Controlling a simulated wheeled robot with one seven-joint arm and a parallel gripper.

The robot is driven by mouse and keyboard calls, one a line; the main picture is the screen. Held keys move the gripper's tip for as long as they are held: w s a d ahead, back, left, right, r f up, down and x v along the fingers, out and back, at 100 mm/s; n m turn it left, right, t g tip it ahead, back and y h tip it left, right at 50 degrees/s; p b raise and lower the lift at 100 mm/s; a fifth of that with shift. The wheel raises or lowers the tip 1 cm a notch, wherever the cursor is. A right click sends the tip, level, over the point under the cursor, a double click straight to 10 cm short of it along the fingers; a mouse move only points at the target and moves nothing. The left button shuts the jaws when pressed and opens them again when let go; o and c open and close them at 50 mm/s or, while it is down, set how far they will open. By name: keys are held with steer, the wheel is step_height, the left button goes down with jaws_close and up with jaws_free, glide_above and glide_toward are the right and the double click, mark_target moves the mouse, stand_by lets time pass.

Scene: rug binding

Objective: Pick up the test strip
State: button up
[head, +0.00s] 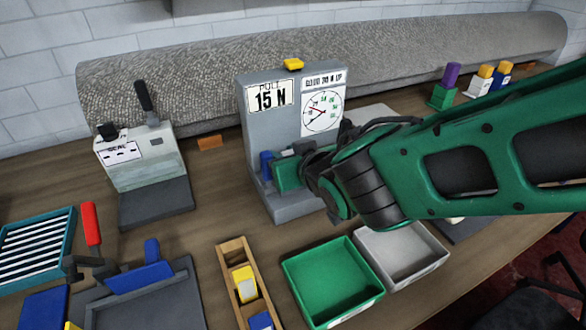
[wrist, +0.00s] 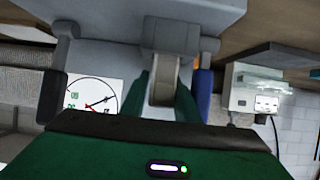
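The pull tester (head: 265,110) is a grey upright stand marked "PULL 15 N" with a round dial. My gripper (head: 285,175) is in front of its lower part, below the dial. In the wrist view, a narrow beige-grey strip (wrist: 164,82), which looks like the test strip, runs down from a grey clamp block (wrist: 170,35). The green fingers of my gripper (wrist: 165,95) stand on either side of it, very close. I cannot tell whether they press on it. In the head view my gripper and arm hide the strip.
A sealing machine (head: 140,165) stands left of the tester. A green tray (head: 330,275) and a grey tray (head: 400,258) lie below my arm. A wooden holder (head: 232,262) with yellow and blue pieces is nearby. A rolled rug (head: 200,85) lies behind.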

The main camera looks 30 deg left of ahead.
steer(key=shift+w+a+f, duration=0.25)
steer(key=shift+w+a, duration=0.05)
steer(key=shift+a, duration=0.1)
jaws_close()
step_height(320, 180, up, 28)
stand_by(0.9)
